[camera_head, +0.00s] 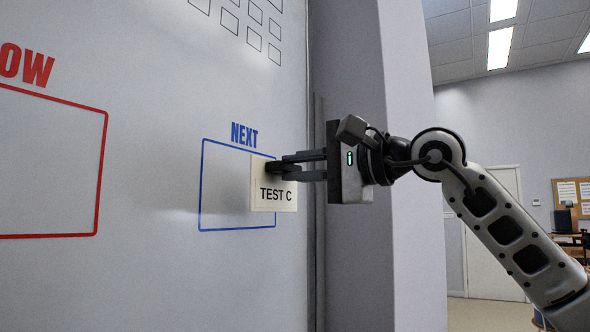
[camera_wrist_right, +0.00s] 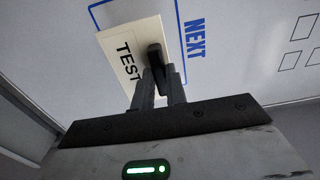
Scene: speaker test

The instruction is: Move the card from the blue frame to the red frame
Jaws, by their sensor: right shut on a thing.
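The card (camera_head: 272,203) is cream with "TEST C" in black. It overlaps the right edge of the blue frame (camera_head: 202,185), which is labelled "NEXT". My right gripper (camera_head: 282,166) is shut on the dark knob on the card's face. In the right wrist view the card (camera_wrist_right: 118,40) shows tilted, with the knob (camera_wrist_right: 155,55) between the fingertips. I cannot tell whether the card touches the board. The red frame (camera_head: 103,170), under a red label ending in "OW", is empty in its visible part; its left side is cut off. My left gripper is out of view.
The white wall board (camera_head: 150,280) is clear between the two frames. Small outlined squares (camera_head: 253,38) are at its top right. A grey pillar (camera_head: 360,270) stands right of the board, behind my right gripper. Further back are a door (camera_head: 495,255) and a corkboard (camera_head: 565,190).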

